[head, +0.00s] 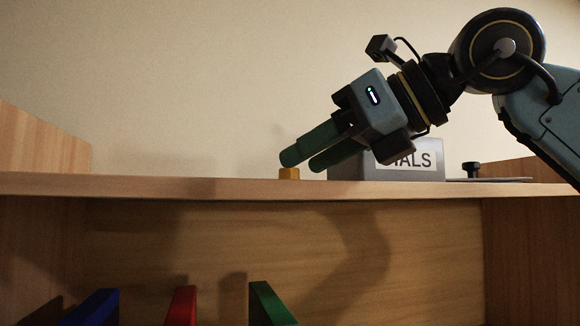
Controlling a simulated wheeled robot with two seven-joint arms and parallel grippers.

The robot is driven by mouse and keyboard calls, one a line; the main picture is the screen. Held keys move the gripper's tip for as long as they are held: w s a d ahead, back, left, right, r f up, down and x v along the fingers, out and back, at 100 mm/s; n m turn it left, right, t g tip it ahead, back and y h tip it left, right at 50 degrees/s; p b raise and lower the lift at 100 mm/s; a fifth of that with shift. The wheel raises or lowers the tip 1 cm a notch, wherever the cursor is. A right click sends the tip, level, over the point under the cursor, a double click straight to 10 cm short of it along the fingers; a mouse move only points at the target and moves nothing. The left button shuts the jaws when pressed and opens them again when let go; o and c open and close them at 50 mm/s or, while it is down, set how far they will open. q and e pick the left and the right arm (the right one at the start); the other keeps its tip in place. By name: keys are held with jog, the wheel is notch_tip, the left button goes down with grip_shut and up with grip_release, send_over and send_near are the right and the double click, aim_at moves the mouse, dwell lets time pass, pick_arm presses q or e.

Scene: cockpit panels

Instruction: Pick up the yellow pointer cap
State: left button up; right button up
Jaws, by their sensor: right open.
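The yellow pointer cap (289,174) is a small yellow block standing on the wooden shelf near its front edge. My right gripper (302,161) comes in from the upper right, tilted down to the left. Its two green fingers are apart and empty. One fingertip is just above the cap in the picture and hides part of its top; I cannot tell whether they touch. My left gripper is not in view.
A grey box (345,167) with a partly hidden label ending in "IALS" stands behind the gripper. A black knob (471,169) is on the right. Blue (92,308), red (182,304) and green (270,303) pieces stand below the shelf (180,187). The shelf's left part is clear.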

aim_at(289, 176)
jog(key=x, duration=0.2)
jog(key=shift+w+a+f, duration=0.1)
jog(key=shift+w+a, duration=0.1)
jog(key=shift+a, duration=0.15)
jog(key=shift+d, duration=0.1)
grip_shut()
